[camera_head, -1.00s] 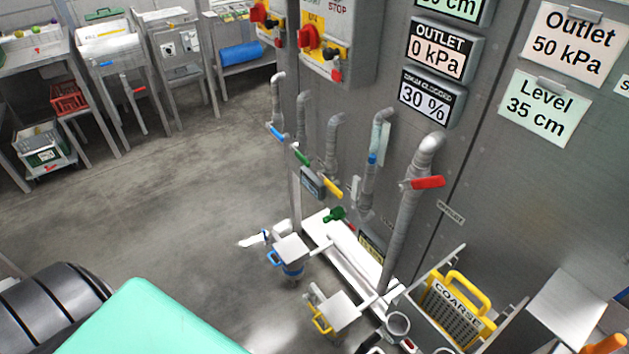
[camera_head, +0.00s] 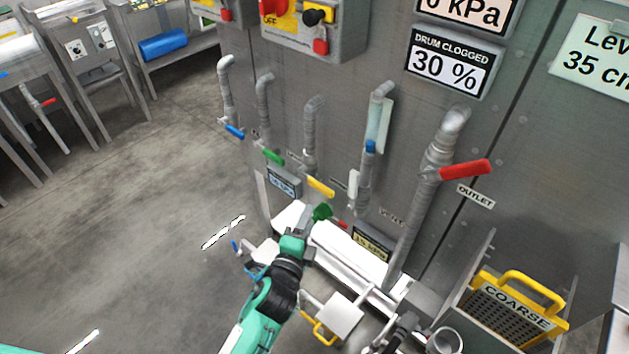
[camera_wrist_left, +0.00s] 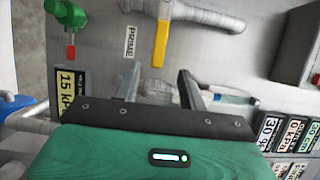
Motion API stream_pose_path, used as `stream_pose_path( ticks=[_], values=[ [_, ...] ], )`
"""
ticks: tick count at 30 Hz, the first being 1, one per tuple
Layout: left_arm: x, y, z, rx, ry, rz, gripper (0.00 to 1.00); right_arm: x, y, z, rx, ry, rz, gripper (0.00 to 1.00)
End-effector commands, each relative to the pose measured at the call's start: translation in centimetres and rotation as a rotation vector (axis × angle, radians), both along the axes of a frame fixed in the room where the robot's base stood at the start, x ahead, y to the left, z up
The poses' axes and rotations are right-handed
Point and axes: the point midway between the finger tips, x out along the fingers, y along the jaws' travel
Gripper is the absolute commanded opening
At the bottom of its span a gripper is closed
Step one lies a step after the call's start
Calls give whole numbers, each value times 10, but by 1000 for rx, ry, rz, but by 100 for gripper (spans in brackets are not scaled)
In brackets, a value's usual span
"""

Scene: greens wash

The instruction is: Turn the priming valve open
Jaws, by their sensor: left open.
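The priming valve is a grey pipe (camera_head: 311,130) with a yellow lever (camera_head: 321,187) on the steel panel. In the left wrist view the yellow lever (camera_wrist_left: 161,42) stands across its pipe (camera_wrist_left: 195,14), beside a PRIME label (camera_wrist_left: 130,42). Its free end points toward my fingers. My left gripper (camera_head: 306,216) is open and empty, below the yellow lever in the head view. In the left wrist view its two fingers (camera_wrist_left: 158,80) lie apart, just short of the lever's end and roughly in line with it. I see no contact. My right gripper is not in view.
Blue (camera_head: 234,131) and green (camera_head: 273,157) levers sit left of the yellow one, a red lever (camera_head: 465,170) to the right. A green valve (camera_head: 322,212) is close by my left gripper. A yellow-handled COARSE basket (camera_head: 515,305) stands lower right. Open floor lies left.

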Motion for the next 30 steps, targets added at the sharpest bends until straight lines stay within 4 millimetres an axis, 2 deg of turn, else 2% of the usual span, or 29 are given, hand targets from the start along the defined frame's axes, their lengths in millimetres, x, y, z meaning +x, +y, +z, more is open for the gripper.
stream_pose_path(
  ticks=[18,24,30],
  values=[
    [105,-25,1,-5,2,0,42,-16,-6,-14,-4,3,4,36],
    [123,-29,-1,-4,3,0,42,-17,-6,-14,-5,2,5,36],
    [127,-30,-1,-4,5,0,42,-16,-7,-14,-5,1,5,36]
  ],
)
